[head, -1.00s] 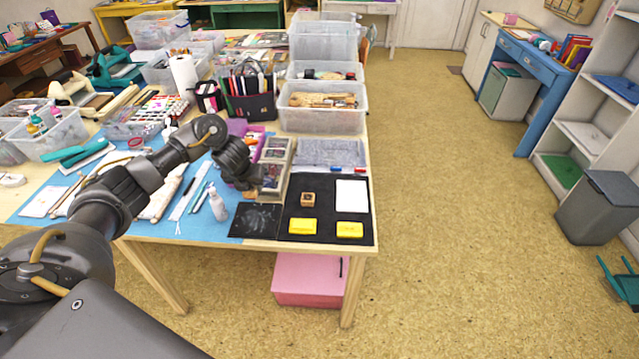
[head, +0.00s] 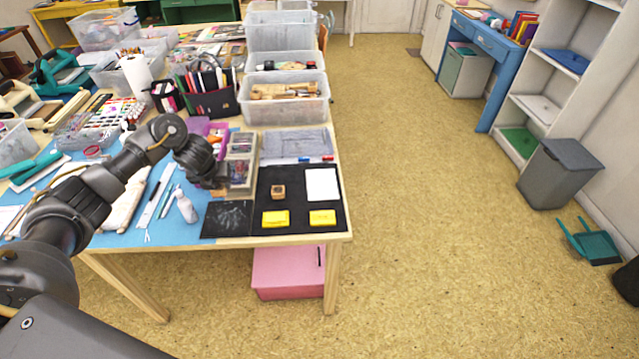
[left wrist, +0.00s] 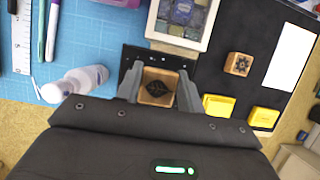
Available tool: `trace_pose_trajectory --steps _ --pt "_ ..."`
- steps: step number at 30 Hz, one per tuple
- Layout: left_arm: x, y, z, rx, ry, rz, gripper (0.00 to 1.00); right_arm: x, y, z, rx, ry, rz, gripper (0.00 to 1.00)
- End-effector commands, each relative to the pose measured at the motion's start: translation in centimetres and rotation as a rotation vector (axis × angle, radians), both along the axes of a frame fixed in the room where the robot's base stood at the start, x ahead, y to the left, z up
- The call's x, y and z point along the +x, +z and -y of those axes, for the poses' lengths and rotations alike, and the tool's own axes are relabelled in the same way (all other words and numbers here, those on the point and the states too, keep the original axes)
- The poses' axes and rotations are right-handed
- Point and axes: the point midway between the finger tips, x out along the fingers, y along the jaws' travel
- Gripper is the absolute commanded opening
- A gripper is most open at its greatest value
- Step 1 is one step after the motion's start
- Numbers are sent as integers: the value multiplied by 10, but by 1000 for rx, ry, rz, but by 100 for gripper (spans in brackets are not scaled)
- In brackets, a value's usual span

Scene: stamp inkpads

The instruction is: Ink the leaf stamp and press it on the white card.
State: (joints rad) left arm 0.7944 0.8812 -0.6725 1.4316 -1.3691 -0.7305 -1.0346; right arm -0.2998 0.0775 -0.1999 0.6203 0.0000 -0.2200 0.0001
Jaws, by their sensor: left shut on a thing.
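In the left wrist view, my left gripper (left wrist: 158,74) is shut on a wooden block stamp (left wrist: 157,90) with a dark leaf picture on top. In the head view, my left gripper (head: 216,180) is beside the clear organizer box, above the table's front part; the stamp there is mostly hidden. The white card (head: 321,184) lies on a black mat (head: 299,200); it also shows in the left wrist view (left wrist: 291,57). Two yellow inkpads (head: 275,219) (head: 322,217) lie on the mat's front part. My right gripper is out of view.
A second wooden stamp (head: 278,191) with a different dark motif stands on the mat. A dark patterned sheet (head: 227,219) lies left of the mat. A white bottle (head: 186,207) stands on the blue cutting mat. An organizer box (head: 240,165) and clear bins (head: 284,105) are behind.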

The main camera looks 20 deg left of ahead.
Motion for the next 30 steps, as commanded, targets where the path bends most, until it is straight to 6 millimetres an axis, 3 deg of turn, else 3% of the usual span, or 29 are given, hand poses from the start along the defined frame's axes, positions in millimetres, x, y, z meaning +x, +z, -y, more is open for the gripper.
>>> trace_pose_trajectory --steps 4,7,12,16,22,25,30 --pt "6 6 13 -1 -69 3 21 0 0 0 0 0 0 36" --pt "15 17 40 0 -213 6 21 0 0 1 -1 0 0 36" --pt "25 47 112 3 -638 8 21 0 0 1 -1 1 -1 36" --pt "18 71 169 6 -1030 6 21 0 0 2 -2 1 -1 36" --pt "-25 106 239 8 -1703 1 21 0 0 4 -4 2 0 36" --pt "-55 119 256 8 -2005 -1 21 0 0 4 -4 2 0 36" --pt "-99 134 265 4 -2388 -3 21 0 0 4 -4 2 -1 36"
